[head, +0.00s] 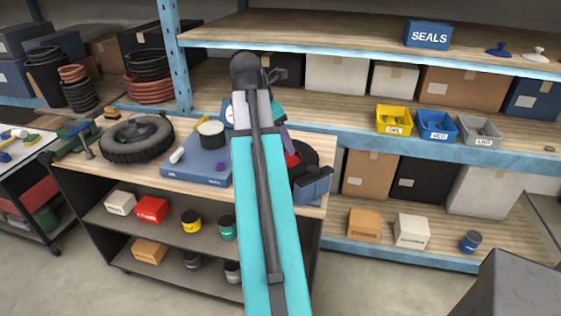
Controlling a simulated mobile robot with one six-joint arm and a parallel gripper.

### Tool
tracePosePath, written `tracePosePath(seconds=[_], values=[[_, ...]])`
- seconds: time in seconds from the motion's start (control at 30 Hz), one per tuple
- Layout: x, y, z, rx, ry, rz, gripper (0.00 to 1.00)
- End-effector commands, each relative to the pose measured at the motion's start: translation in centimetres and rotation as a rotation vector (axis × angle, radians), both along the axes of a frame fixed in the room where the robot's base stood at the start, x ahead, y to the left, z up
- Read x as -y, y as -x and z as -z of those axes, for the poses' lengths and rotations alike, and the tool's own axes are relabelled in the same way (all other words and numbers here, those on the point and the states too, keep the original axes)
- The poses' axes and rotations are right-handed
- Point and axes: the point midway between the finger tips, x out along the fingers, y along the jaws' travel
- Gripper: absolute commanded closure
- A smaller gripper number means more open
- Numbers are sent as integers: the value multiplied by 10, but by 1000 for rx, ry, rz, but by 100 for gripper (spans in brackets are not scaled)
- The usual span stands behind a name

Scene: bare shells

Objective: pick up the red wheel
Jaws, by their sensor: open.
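A small red patch (291,159) shows just right of my arm on the cart's worktop, against a dark rounded shape (307,154). It may be the red wheel, but my arm covers its left side, so its full form cannot be told. My turquoise arm rises through the middle of the head view and bends at a dark joint above the cart.
The cart's worktop (84,169) also bears a black tyre (137,139), a blue case (204,166) and a dark blue-grey blocky object (313,187) close to the red part. Shelving (350,128) with boxes and bins stands behind. Floor (385,284) is open at the right.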

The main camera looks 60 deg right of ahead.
Motion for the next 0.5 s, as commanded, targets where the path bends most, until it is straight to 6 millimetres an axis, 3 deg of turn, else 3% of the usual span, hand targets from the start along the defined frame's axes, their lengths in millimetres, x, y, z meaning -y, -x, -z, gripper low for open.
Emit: tracePosePath(seconds=[0.27, 0.5], values=[[2, 3, 1, 0, 0, 5, 42], [7, 6, 13, -1, -1, 7, 42]])
